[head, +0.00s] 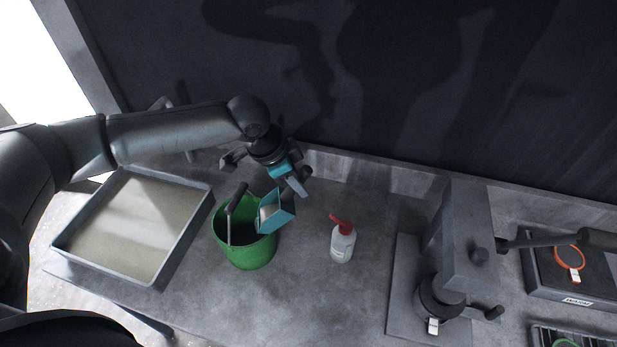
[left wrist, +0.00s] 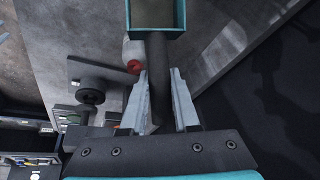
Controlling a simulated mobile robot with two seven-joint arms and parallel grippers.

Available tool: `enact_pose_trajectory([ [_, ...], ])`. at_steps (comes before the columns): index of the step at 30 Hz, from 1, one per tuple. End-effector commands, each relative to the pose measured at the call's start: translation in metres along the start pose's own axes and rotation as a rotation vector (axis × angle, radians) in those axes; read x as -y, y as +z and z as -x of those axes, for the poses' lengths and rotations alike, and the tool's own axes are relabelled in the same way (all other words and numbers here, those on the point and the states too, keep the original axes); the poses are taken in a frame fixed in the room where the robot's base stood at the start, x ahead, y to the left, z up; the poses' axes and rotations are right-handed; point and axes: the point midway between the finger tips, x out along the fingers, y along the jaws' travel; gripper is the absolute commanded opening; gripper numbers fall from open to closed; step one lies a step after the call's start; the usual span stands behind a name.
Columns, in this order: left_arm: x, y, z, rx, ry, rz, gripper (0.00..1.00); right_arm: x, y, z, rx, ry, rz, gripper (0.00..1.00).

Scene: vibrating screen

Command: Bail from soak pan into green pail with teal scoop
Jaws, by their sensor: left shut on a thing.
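My left gripper (head: 295,184) is shut on the dark handle of the teal scoop (head: 279,216). The scoop is over the right rim of the green pail (head: 245,249), with something pale inside it. In the left wrist view the handle runs between my left gripper's fingers (left wrist: 160,102) and the teal scoop (left wrist: 157,30) is at the top. The green pail stands upright on the counter with its dark handle raised; its inside is partly hidden. The soak pan (head: 187,237) is a grey rectangular tray to its left, holding murky greenish-beige liquid. My right gripper is not in view.
A white bottle with a red top (head: 342,243) stands right of the pail. A grey press-like machine (head: 462,245) stands farther right. A dark tray with an orange ring (head: 570,258) is at the far right. A faucet (head: 185,95) is behind the pan. Bare counter lies around the bottle.

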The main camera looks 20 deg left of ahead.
Motion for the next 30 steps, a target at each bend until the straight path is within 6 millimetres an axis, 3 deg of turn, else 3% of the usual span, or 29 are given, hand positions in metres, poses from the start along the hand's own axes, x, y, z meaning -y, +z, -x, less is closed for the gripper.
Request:
enact_pose_trajectory([
  [13,0.007,0.026,0.029,-0.271,0.034,0.043,0.00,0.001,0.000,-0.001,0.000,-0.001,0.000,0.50],
  [30,0.009,0.028,0.035,-0.325,0.036,0.050,0.00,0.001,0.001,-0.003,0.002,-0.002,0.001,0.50],
])
